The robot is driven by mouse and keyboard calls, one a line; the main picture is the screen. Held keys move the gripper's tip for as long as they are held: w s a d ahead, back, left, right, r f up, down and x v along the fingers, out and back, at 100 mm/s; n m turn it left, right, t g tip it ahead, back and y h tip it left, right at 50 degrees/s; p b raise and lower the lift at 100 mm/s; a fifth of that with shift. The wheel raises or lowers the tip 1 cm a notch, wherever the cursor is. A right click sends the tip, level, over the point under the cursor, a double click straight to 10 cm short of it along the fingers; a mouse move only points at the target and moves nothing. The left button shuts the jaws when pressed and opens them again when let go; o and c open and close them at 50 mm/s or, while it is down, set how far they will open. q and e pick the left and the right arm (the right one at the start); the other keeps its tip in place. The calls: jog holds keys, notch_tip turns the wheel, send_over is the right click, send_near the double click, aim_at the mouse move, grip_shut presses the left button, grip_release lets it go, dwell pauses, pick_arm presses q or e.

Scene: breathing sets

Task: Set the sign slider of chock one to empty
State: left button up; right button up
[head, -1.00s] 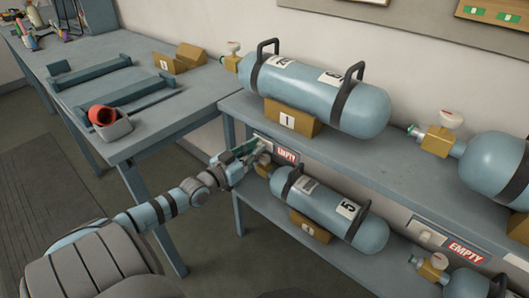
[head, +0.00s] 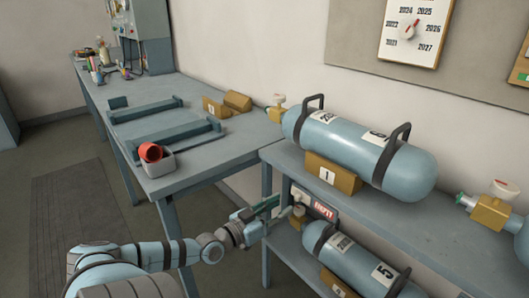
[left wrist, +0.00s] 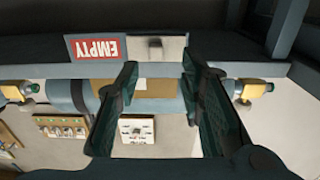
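Chock one (head: 333,173) is a yellow block labelled 1, under the large tank (head: 360,146) on the upper shelf. Below it, on the shelf edge, is a sign (head: 323,211) showing red EMPTY. The sign also shows in the left wrist view (left wrist: 97,48), beside a pale plate (left wrist: 174,48) with a small grey slider knob (left wrist: 155,42). My left gripper (head: 275,210) is left of the sign in the head view. In the left wrist view its fingers (left wrist: 160,70) are open, spread below the plate, with nothing between them. I cannot tell the exact gap to the knob. My right gripper is out of view.
A second tank (head: 350,258) lies on the lower shelf close below the sign. A workbench (head: 200,160) with a grey tray (head: 160,168) holding a red item stands to the left. A dial board (head: 413,32) hangs on the wall. Open floor lies left of my arm.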

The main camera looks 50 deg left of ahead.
pick_arm(q)
jog(key=s, duration=0.7)
